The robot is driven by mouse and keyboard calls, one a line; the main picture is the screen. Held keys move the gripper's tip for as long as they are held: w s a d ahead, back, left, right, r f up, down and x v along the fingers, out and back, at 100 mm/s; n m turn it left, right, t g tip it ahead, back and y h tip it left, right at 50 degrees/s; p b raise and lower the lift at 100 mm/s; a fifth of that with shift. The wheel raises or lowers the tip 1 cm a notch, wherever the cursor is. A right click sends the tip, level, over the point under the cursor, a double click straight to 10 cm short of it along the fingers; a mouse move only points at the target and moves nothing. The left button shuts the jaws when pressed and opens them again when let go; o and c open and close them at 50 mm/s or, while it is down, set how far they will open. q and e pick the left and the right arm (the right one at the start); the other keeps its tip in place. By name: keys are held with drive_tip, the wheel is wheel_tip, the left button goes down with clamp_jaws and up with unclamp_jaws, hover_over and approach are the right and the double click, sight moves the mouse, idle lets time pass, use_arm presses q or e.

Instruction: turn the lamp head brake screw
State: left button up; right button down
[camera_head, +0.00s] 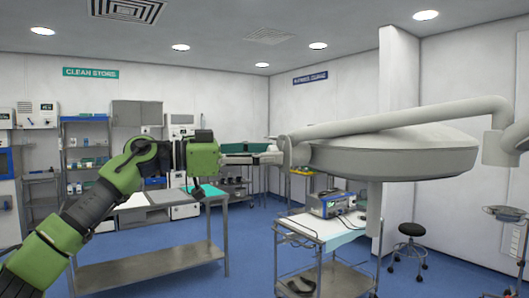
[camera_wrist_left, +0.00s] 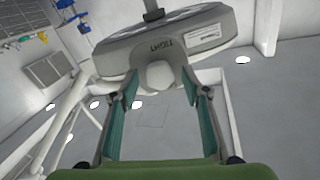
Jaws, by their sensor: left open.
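The lamp head (camera_head: 395,152) is a large grey disc hanging from a white arm at the right of the head view. In the left wrist view, its grey bracket (camera_wrist_left: 118,58) is marked "TIGHT". The brake screw (camera_wrist_left: 160,75) shows there as a pale rounded knob below the lettering. My left gripper (camera_wrist_left: 160,88) is open, one teal-padded finger on each side of the knob. I cannot tell whether either finger touches it. In the head view my left gripper (camera_head: 264,152) reaches to the lamp's left edge, and the knob is not clear there. My right gripper is not in view.
The white lamp arm (camera_head: 400,118) runs just above the lamp head. Below stand a trolley (camera_head: 318,228) with a blue-grey device (camera_head: 332,203) and a steel table (camera_head: 150,262). A black stool (camera_head: 411,229) stands at the right. Blue floor is free between them.

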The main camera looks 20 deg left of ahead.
use_arm(q)
drive_tip(key=c, duration=1.1)
